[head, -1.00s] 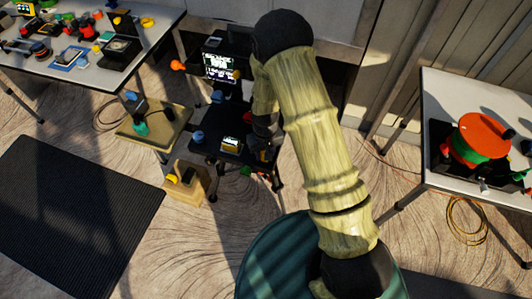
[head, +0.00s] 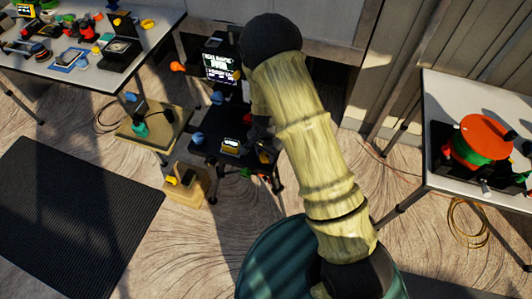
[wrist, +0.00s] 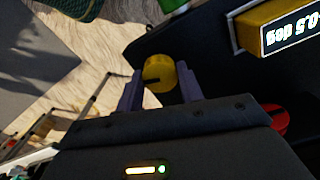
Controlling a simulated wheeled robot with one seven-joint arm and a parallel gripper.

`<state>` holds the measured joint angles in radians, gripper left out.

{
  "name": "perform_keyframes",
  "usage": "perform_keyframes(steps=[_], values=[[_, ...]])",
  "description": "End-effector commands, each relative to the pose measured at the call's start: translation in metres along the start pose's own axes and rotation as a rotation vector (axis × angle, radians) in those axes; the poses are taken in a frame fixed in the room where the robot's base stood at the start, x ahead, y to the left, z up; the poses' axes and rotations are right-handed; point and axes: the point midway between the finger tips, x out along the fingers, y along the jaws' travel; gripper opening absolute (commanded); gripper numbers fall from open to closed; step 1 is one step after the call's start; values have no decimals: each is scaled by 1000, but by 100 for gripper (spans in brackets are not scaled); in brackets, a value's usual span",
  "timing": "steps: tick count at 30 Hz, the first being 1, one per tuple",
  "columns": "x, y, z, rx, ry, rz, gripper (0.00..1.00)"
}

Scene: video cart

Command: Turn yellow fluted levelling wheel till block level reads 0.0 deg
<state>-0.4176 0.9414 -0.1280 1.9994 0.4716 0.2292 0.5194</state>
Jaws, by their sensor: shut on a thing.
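The yellow fluted levelling wheel (wrist: 160,70) shows in the wrist view with a dark mark across its face. My gripper (wrist: 161,88) has its two purple-grey fingers on either side of the wheel, shut on it. The block level (wrist: 275,27) is a yellow block with a dark display at upper right; its upside-down digits look like 0.5 deg, sign uncertain. In the head view the block level (head: 230,146) sits small and bright on the black cart top (head: 205,145). My arm hides the wheel there.
In the wrist view a red knob (wrist: 277,119) is right of my gripper and a green part (wrist: 172,4) is at the top. In the head view a lit monitor (head: 219,68) stands at the cart's back and a blue knob (head: 197,138) at its left.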

Motion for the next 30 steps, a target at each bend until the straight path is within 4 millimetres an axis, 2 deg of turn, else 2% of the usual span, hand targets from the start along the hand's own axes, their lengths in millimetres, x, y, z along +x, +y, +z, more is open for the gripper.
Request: perform_keyframes(steps=[6,15,30], values=[[-1,0,0,190,0,0,14],[-1,0,0,360,0,0,14],[0,0,0,408,0,-1,14]])
